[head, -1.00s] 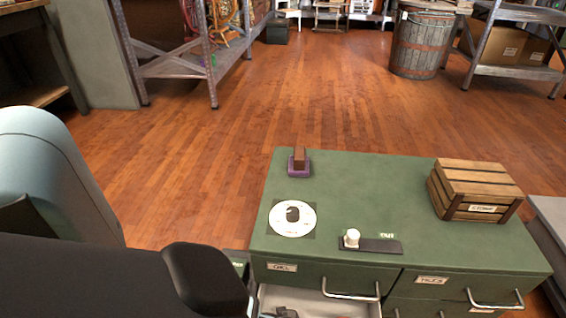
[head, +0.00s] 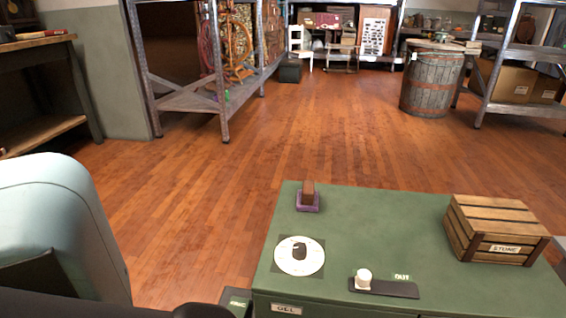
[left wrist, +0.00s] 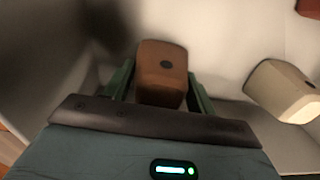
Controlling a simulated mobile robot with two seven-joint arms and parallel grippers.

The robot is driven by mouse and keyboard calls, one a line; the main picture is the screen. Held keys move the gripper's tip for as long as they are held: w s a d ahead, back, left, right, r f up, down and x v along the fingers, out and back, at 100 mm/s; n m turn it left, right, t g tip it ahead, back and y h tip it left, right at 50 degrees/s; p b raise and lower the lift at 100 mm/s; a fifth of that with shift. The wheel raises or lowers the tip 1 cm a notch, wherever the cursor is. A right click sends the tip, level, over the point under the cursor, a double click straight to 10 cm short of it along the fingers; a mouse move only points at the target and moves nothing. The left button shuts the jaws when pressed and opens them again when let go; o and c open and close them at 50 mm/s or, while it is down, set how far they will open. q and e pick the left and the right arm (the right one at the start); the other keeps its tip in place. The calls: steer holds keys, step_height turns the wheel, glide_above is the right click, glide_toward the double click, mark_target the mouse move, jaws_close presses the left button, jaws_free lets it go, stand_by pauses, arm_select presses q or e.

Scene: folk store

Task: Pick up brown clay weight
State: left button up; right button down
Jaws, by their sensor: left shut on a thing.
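The brown clay weight (left wrist: 161,68), a rounded block with a dark round spot on its face, is between the green fingers of my left gripper (left wrist: 160,86) in the left wrist view. The fingers are shut on its sides. Its lower end is partly hidden by the gripper body. In the head view my left arm comes in at the lower left, but its gripper and the weight are out of frame. My right gripper is in neither view.
Pale walls surround the held weight. A cream weight (left wrist: 285,92) lies to its right, and a reddish-brown piece (left wrist: 310,7) at the corner. The green cabinet (head: 395,222) carries a wooden crate (head: 496,229), a white dial (head: 299,256) and a brown block on a purple base (head: 308,202).

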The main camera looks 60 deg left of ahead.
arm_select(q)
steer(key=shift+c, duration=1.4)
steer(key=shift+r, duration=0.15)
